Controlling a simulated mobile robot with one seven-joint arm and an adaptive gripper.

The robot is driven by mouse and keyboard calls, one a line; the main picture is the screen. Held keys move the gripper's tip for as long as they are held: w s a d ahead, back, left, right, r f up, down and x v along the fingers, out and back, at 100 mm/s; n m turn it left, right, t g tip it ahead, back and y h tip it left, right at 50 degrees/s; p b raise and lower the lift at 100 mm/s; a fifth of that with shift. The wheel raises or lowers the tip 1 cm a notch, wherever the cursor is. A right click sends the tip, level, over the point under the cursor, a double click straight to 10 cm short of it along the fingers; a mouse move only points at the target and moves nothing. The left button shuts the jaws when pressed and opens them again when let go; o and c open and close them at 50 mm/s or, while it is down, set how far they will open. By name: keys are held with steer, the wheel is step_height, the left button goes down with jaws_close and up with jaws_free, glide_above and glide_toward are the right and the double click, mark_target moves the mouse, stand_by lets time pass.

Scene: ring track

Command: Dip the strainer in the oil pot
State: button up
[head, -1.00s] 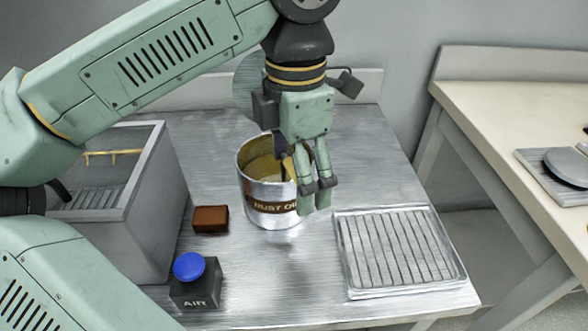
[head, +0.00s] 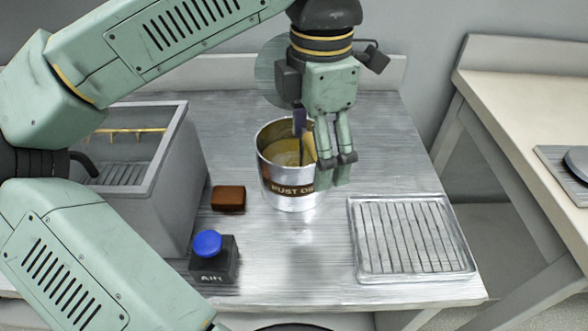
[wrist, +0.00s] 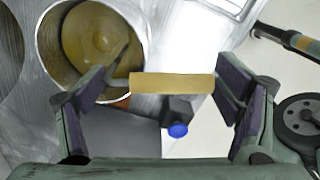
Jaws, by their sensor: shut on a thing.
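The oil pot (head: 290,192) is a silvery metal can with a dark "RUST" label, standing on the metal table and holding yellow-brown oil (wrist: 75,60). My gripper (head: 332,172) is over the pot's right side in the head view. It is shut on the strainer's pale yellow handle (wrist: 172,84), which lies between both finger pads in the wrist view. A thin dark rod (wrist: 119,57) runs from the handle into the pot's mouth. A round yellowish shape lies at its end inside the pot; I cannot tell how deep it sits.
A wire rack tray (head: 412,279) lies right of the pot. A brown block (head: 228,198) and a black AIR box with a blue button (head: 207,243) are to the left, beside a grey open bin (head: 165,215). Another table (head: 530,105) stands right.

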steer(key=shift+r+p, duration=4)
steer(key=shift+r, duration=1.4)
